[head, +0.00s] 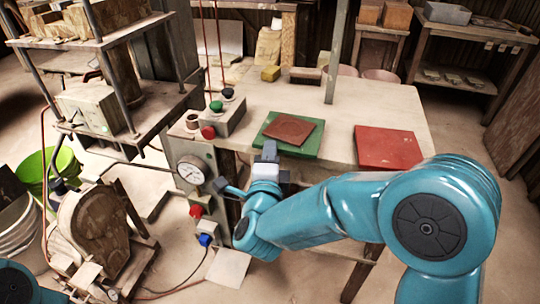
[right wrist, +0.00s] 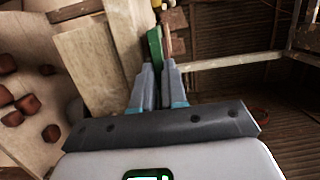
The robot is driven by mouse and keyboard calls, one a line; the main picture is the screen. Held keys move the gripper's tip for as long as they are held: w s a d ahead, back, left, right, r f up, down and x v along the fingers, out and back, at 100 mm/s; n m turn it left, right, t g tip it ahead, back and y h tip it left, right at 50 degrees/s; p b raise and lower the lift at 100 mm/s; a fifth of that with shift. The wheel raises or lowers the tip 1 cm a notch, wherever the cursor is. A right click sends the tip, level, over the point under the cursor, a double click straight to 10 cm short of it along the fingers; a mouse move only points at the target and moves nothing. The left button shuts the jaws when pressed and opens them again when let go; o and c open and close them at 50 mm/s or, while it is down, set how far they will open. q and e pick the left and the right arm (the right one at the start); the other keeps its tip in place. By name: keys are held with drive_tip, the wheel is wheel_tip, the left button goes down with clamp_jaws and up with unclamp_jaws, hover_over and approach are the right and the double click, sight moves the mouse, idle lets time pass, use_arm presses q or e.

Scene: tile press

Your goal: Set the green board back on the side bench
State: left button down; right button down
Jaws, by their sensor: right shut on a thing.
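The green board (head: 304,147) is at the front left of the pale bench top (head: 340,100), seen in the head view. A reddish-brown tile (head: 289,128) lies on it. My right gripper (head: 269,152) is at the board's front left edge and shut on it. In the right wrist view the fingers (right wrist: 158,80) close on the board (right wrist: 154,45), which shows edge-on with the tile (right wrist: 167,38) beside it. I cannot tell whether the board rests on the bench or is just above it. My left gripper is out of view.
A red board (head: 388,148) lies to the right on the bench. A control box (head: 224,116) with coloured buttons and a pressure gauge (head: 190,170) stand at the left, near my gripper. A metal post (head: 337,50) rises behind the boards. The press frame (head: 110,75) is farther left.

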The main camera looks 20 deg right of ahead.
drive_tip(key=shift+s+r, duration=0.1)
drive_tip(key=shift+r, duration=0.15)
drive_tip(key=shift+f, duration=0.25)
drive_tip(key=c, duration=1.2)
unclamp_jaws()
drive_tip(key=shift+o, duration=0.2)
